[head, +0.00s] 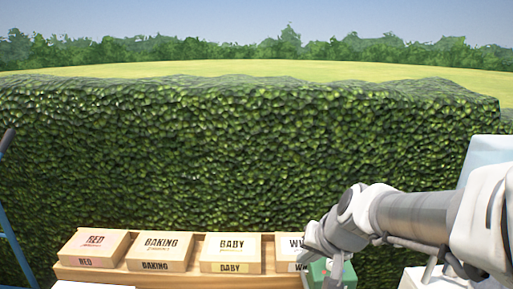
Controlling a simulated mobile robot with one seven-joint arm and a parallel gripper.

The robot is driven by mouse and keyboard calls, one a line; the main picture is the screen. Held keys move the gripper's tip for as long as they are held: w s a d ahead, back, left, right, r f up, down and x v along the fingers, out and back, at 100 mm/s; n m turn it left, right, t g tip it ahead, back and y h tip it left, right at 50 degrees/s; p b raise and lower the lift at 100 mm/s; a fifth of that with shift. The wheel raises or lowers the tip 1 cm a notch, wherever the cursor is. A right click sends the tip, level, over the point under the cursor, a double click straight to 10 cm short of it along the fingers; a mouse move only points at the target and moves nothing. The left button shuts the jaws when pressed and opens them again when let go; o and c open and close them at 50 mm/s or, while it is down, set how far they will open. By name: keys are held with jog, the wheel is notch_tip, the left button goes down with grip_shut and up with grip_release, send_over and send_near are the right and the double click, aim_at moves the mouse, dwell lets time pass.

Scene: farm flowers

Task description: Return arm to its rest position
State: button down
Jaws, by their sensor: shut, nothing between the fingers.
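My arm reaches in from the right edge of the head view. My gripper (334,268) is at its end, low and right of centre, in front of the rightmost labelled box. It is shut and holds nothing. Its fingertips are at the lower part of the picture and hard to make out. A green object (317,272) shows just beside the gripper; I cannot tell what it is.
A wooden shelf (180,280) carries boxes marked RED (94,255), BAKING (160,258), BABY (231,260) and a partly hidden one starting with W (291,248). A tall hedge (200,150) stands behind. A blue frame (14,235) is at far left.

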jog(key=s+d+r+n+h, duration=0.1)
jog(key=s+d+r, duration=0.1)
jog(key=s, duration=0.5)
jog(key=s+d+r+n+h, duration=0.1)
jog(key=s+d+r+n, duration=0.1)
jog(key=s, duration=0.6)
jog(key=shift+s+r+g, duration=0.2)
jog(key=shift+g, duration=0.1)
